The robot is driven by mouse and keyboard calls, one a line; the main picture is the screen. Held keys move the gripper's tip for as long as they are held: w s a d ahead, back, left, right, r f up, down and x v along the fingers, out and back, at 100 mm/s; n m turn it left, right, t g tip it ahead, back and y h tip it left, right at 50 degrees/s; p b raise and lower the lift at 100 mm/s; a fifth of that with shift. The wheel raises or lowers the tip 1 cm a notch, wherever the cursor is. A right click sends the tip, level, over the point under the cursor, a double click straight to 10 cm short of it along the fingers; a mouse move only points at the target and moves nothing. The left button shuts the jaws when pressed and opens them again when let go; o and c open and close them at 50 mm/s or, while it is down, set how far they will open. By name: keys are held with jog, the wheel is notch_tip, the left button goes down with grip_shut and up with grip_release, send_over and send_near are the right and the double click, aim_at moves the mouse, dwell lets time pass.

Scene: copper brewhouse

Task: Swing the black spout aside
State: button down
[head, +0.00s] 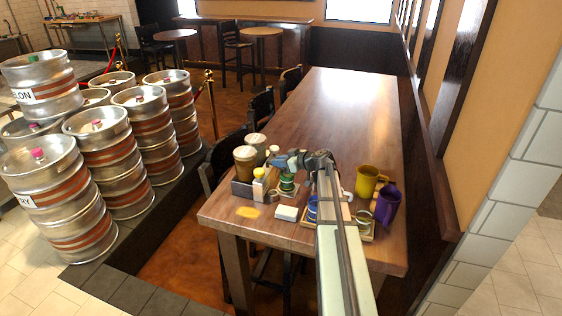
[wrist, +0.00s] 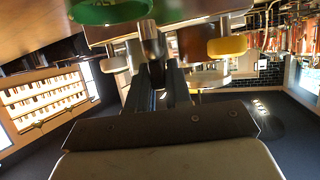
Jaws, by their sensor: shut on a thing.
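My gripper (head: 284,163) reaches left over the near end of the wooden table, beside a small green-banded item (head: 287,184). In the wrist view my gripper (wrist: 158,88) has its fingers closed together around a small dark piece, the black spout (wrist: 157,73), under a silver cylinder (wrist: 152,42). A green round part (wrist: 110,11) shows at the top of that view. In the head view the spout is hidden by my gripper and is not clear.
The wooden table (head: 345,105) is clear toward its far end. A yellow mug (head: 368,181) and a purple pitcher (head: 387,204) stand right of my arm. A caddy (head: 243,189), beer glasses (head: 245,161) and a white block (head: 286,213) are at the left. Kegs (head: 95,150) stand beyond.

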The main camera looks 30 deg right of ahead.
jog(key=shift+s+a+m+t+h, duration=0.1)
jog(key=shift+a+m+t+h, duration=0.15)
jog(key=shift+a+m+h, duration=0.55)
jog(key=shift+s+a+m+t+h, duration=0.15)
jog(key=shift+a+m+t+h, duration=0.15)
jog(key=shift+m+h, duration=1)
jog(key=shift+s+a+m+t+h, duration=0.1)
jog(key=shift+a+m+t+h, duration=0.15)
jog(key=shift+a+m+h, duration=0.75)
jog(key=shift+d+h, duration=0.45)
jog(key=shift+h, duration=0.05)
jog(key=c, duration=1.1)
grip_release()
jog(key=v, duration=1.2)
jog(key=shift+r, duration=0.1)
